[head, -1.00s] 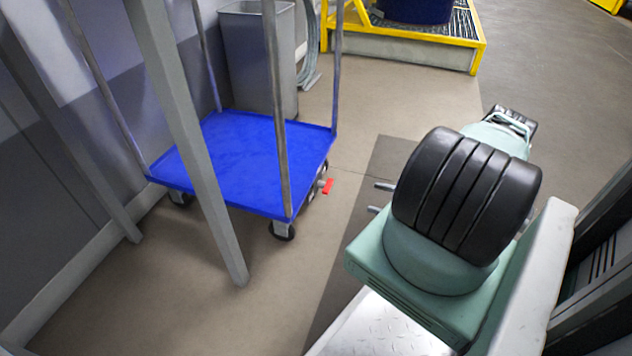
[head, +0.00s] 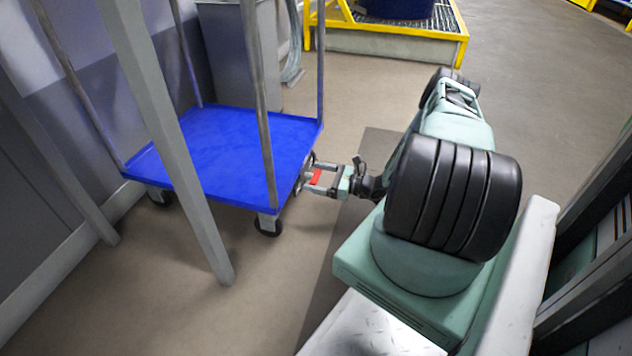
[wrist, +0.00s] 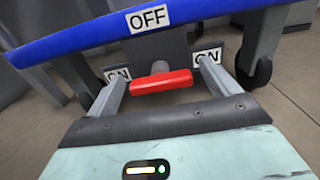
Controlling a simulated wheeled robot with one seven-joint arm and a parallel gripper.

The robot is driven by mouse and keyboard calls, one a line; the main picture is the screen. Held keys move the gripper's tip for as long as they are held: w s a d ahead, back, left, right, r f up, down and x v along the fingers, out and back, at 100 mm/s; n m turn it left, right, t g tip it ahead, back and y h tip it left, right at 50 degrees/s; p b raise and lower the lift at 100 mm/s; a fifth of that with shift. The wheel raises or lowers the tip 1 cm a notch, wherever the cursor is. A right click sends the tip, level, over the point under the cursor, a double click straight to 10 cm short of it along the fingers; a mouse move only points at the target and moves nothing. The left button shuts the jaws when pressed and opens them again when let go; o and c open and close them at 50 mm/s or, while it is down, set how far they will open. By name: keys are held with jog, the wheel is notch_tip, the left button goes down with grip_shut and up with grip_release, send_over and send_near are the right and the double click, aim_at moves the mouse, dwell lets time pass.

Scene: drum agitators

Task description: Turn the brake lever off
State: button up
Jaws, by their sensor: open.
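The brake lever has a red handle (wrist: 160,81) on a grey stem. It lies level between my gripper's fingers in the wrist view, and its red handle (head: 316,176) also shows in the head view. My gripper (head: 318,178) is open, with one finger on each side of the handle; I cannot tell whether either finger touches it. An OFF label (wrist: 148,18) is on the blue edge above the lever. Two ON labels sit lower, one at the left (wrist: 117,74) and one at the right (wrist: 208,57), partly hidden by my fingers.
The lever is on a blue cart (head: 215,150) with grey corner posts and caster wheels (head: 267,226). A slanted grey post (head: 165,140) stands in front of the cart. A grey bin (head: 238,55) is behind it. A yellow-framed platform (head: 385,38) stands farther back. Open floor lies between.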

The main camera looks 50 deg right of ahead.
jog(key=shift+w+a, duration=0.1)
jog(key=shift+w, duration=0.2)
jog(key=c, duration=1)
